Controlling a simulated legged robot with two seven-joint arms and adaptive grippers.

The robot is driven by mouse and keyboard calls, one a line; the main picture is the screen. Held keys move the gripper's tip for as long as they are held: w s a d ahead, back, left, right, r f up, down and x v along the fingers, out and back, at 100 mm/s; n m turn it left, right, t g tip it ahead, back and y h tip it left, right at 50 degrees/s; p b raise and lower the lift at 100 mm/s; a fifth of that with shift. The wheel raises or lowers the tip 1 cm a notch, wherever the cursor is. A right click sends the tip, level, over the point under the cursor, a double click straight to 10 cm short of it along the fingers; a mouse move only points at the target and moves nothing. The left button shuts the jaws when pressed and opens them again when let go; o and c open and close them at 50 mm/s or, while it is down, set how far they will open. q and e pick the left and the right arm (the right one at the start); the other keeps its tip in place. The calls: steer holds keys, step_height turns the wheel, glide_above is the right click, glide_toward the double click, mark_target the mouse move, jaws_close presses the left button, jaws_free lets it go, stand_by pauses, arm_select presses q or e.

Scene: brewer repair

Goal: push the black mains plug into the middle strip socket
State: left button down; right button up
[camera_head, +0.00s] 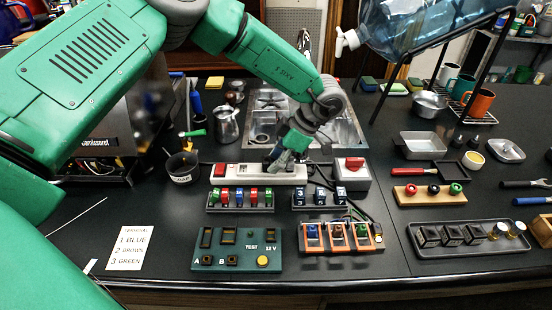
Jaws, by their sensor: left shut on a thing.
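The white power strip (240,178) lies on the dark bench near the middle, with a red switch at its left end. My left arm reaches in from the upper left. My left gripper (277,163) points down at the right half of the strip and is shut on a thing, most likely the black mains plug. The plug is too small and too covered by the fingers to make out clearly. The gripper hides part of the sockets, so I cannot tell whether the plug touches or sits in the middle one. My right gripper is not in view.
A grey box with a red switch (354,164) stands right of the strip. A row of coloured connectors (240,208) and a green test panel (237,249) lie in front. A steel sink (345,133) is behind. Black cables run right of the strip.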

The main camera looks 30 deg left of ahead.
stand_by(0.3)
arm_select(q)
steer(key=c, duration=1.1)
jaws_free()
steer(key=v, duration=1.2)
steer(key=shift+w, duration=0.15)
steer(key=shift+f, duration=0.1)
